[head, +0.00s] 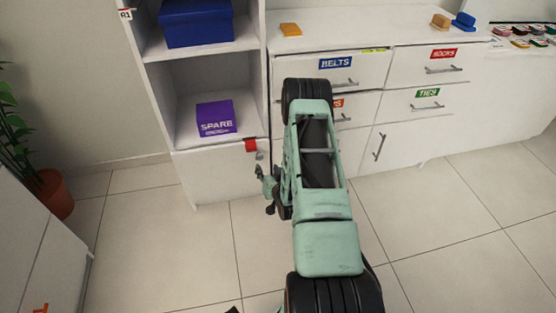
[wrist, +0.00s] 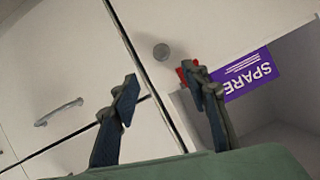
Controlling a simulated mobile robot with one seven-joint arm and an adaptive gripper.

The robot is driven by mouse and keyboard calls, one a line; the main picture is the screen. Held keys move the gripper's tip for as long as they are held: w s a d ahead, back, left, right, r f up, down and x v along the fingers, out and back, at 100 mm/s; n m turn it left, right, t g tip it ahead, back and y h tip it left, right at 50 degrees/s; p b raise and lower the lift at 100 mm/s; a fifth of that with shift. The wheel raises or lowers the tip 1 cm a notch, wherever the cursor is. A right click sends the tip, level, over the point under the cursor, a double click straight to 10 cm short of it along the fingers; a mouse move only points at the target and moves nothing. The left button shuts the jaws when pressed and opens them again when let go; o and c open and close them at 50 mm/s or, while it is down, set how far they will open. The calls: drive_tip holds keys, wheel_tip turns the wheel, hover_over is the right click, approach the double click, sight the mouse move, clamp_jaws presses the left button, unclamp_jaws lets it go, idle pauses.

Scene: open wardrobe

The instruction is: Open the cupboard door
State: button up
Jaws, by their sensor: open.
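A white cupboard door (head: 220,175) closes the bottom of the open shelf unit at left. It looks shut. Its small round grey knob (wrist: 161,52) is near the upper right corner in the head view. A red piece (head: 251,145) sits at the door's top edge; in the wrist view it is partly hidden behind the right finger. My gripper (head: 264,188) is just in front of the door's right side. In the wrist view my gripper (wrist: 161,80) is open and empty, with the knob beyond the gap between its fingertips. The fingers appear apart from the knob.
A purple SPARE box (head: 216,118) stands on the shelf above the door. To the right is a drawer unit (head: 330,20) with bar handles and a low door with an upright handle (head: 380,147). A potted plant (head: 50,190) is at left. Tiled floor before the door is clear.

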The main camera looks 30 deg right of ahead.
sight(260, 158)
drive_tip(key=b+x, duration=0.3)
drive_tip(key=x, duration=0.7)
drive_tip(key=shift+a+f+b, duration=0.15)
drive_tip(key=shift+f+b, duration=0.05)
drive_tip(key=shift+b, duration=0.15)
drive_tip(key=shift+w+f, duration=0.1)
drive_tip(key=shift+w, duration=0.55)
drive_tip(key=shift+c, duration=0.4)
clamp_jaws()
